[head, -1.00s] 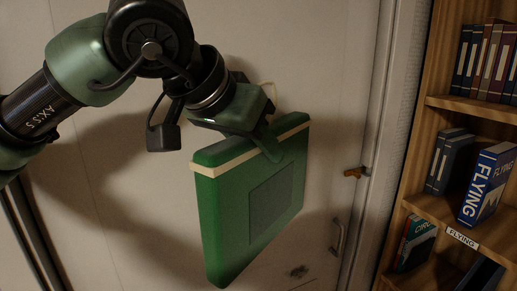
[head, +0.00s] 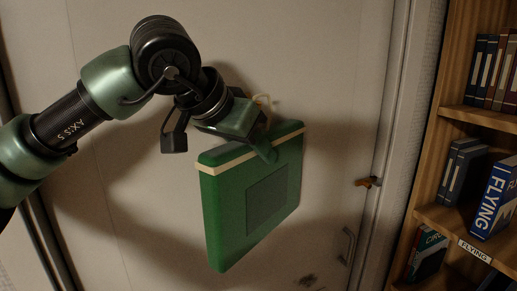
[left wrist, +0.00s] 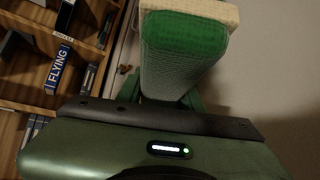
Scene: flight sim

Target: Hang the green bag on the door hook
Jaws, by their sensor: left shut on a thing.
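The green bag (head: 222,222) is a flat, boxy bag with a cream band near its top and a darker front pocket. It hangs slightly tilted in front of the door. A cream loop (head: 264,101) shows above its top edge, partly behind my gripper. My left gripper (head: 265,148) is shut on the bag's top. In the left wrist view the green bag (left wrist: 183,52) fills the top middle, and the fingers are mostly hidden. A small orange-brown hook (head: 368,182) sits near the door's right edge, right of the bag and apart from it. It also shows in the left wrist view (left wrist: 124,69).
The pale door (head: 150,235) fills the background, with a metal handle (head: 347,246) below the hook. A wooden bookshelf (head: 425,216) with several books, one marked FLYING (head: 492,203), stands at the right beyond the door frame. Space between bag and hook looks clear.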

